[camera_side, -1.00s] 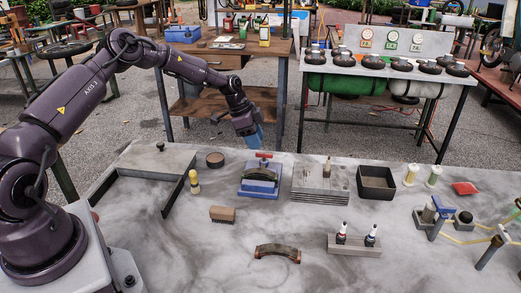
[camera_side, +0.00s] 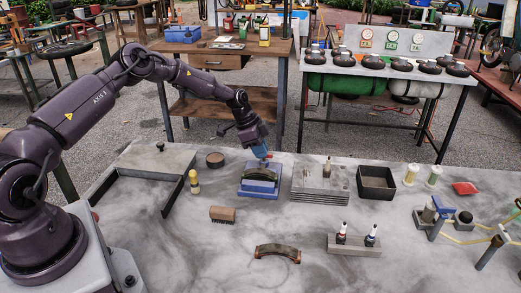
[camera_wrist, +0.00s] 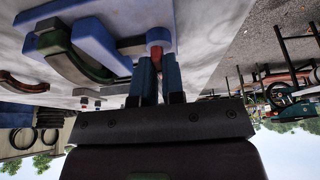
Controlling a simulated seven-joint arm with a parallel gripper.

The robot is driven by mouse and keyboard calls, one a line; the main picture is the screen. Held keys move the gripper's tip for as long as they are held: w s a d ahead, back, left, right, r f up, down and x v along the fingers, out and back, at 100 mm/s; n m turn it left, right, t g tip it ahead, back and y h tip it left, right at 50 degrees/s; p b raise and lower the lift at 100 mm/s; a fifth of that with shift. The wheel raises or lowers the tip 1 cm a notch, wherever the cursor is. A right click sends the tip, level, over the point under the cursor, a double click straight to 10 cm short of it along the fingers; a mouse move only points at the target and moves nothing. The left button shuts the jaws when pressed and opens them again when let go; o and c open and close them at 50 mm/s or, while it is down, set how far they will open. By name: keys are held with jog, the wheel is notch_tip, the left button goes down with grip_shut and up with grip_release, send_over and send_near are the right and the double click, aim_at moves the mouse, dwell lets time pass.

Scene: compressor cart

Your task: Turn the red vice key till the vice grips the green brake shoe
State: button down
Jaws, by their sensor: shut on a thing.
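The blue vice (camera_side: 260,187) stands on the grey table, below my gripper. The curved green brake shoe (camera_side: 263,174) sits upright in it; in the wrist view the shoe (camera_wrist: 68,58) lies beside the vice's blue jaw (camera_wrist: 100,42). My gripper (camera_side: 262,155) points down at the back of the vice. Its blue fingers (camera_wrist: 158,72) are shut on the red vice key (camera_wrist: 157,52), and only a little red shows between them. The key's lower part is hidden in the side view.
A slotted metal block (camera_side: 320,183) stands close to the right of the vice, with a black tray (camera_side: 376,183) beyond it. A wooden brush (camera_side: 222,214) and a brown shoe (camera_side: 278,252) lie in front. A yellow-topped bottle (camera_side: 194,182) stands left.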

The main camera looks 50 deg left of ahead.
jog(key=shift+n, duration=0.4)
jog(key=n, duration=0.1)
jog(key=n+y, duration=0.1)
jog(key=n, duration=0.1)
jog(key=shift+s+d+n+t, duration=0.1)
jog(key=shift+d+n+t, duration=0.2)
jog(key=shift+t, duration=0.1)
jog(key=n+y, duration=0.1)
jog(key=n, duration=0.1)
jog(key=n+y, duration=0.1)
jog(key=n, duration=0.1)
jog(key=shift+d+n+t, duration=0.15)
jog(key=shift+n+t, duration=0.15)
jog(key=n, duration=0.1)
jog(key=n+y, duration=0.1)
jog(key=n, duration=0.1)
jog(key=n+y, duration=0.1)
jog(key=shift+d, duration=0.25)
jog(key=shift+n+g+y, duration=0.5)
jog(key=shift+n+y, duration=0.1)
jog(key=shift+n, duration=1.4)
jog(key=c, duration=1.2)
grip_release()
